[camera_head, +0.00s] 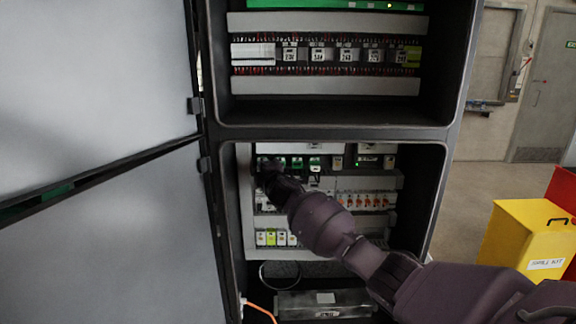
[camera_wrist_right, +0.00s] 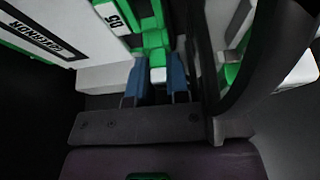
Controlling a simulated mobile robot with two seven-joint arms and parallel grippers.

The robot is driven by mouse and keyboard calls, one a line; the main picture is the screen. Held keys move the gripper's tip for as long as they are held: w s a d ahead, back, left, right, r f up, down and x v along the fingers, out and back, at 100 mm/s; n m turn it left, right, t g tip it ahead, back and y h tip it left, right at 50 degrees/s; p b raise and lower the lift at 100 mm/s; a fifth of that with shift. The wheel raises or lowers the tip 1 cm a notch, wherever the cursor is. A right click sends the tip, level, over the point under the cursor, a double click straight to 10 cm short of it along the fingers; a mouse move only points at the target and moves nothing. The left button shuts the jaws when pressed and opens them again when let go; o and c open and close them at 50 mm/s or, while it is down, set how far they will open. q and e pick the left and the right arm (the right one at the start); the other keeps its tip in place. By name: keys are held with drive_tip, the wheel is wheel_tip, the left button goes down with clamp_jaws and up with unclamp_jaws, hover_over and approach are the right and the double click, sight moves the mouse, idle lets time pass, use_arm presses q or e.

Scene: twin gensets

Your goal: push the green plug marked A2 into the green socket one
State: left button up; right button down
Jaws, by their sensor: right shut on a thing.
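My right arm reaches from the lower right into the lower cabinet bay, and its gripper (camera_head: 268,170) is at the upper left of that bay. In the right wrist view the blue fingers of my right gripper (camera_wrist_right: 155,82) are shut on a green plug (camera_wrist_right: 157,57) with a pale block at its near end. Its A2 mark cannot be read. A row of green-and-white sockets (camera_head: 314,163) shows just right of the gripper in the head view. I cannot tell which is socket one, or how far the plug is in. My left gripper is not in view.
In the right wrist view a white module (camera_wrist_right: 72,30) with a dark label stands left of the fingers, and a thick black cable (camera_wrist_right: 270,62) arcs close on the right. Open grey doors (camera_head: 110,235) are at left. A yellow box (camera_head: 522,240) stands outside at right.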

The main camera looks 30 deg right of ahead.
drive_tip(key=c, duration=1)
unclamp_jaws()
drive_tip(key=shift+s+a, duration=0.25)
drive_tip(key=shift+s, duration=1.5)
drive_tip(key=shift+s+a, duration=0.3)
drive_tip(key=shift+s, duration=1.5)
drive_tip(key=shift+s+a, duration=0.25)
drive_tip(key=shift+s, duration=1.5)
